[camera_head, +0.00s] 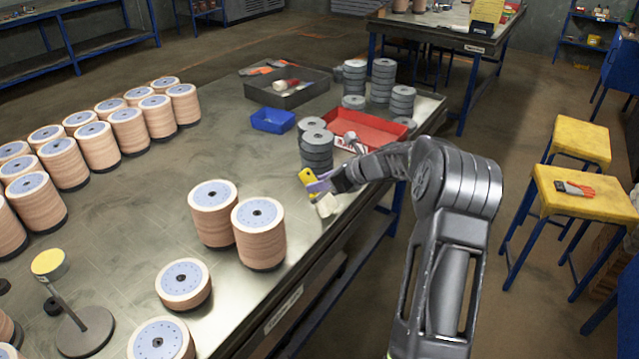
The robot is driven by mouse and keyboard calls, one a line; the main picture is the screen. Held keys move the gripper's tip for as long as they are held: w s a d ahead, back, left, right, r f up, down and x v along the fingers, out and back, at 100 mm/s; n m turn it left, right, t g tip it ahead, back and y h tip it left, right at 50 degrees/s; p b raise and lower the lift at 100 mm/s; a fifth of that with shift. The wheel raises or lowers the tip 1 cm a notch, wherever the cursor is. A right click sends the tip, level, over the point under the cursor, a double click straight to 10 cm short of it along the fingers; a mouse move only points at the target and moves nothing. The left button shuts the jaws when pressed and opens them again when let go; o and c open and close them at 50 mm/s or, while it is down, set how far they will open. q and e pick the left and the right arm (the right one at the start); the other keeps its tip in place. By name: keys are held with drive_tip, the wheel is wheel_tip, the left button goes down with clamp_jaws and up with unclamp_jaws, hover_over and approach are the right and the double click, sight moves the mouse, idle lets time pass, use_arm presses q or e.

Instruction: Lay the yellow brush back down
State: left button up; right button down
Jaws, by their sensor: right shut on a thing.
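My right gripper (323,186) is shut on the yellow brush (307,176) near the table's right edge, just in front of a stack of grey discs. The brush's yellow part sticks out to the left of the fingers. A small pale piece (326,206) shows just below the fingers; I cannot tell whether it belongs to the brush. The gripper hides part of the brush, and I cannot tell whether the brush touches the table. My left gripper is not in view.
The metal table (225,130) has clear room in its middle. Stacks of tan discs (258,235) stand at the front, with more rows at left. A blue bin (272,120), a red tray (370,127), a dark tray (287,92) and grey disc stacks (316,150) are beyond the gripper.

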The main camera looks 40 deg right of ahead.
drive_tip(key=c, duration=1)
unclamp_jaws()
drive_tip(key=shift+b+v, duration=0.65)
drive_tip(key=shift+v, duration=3.3)
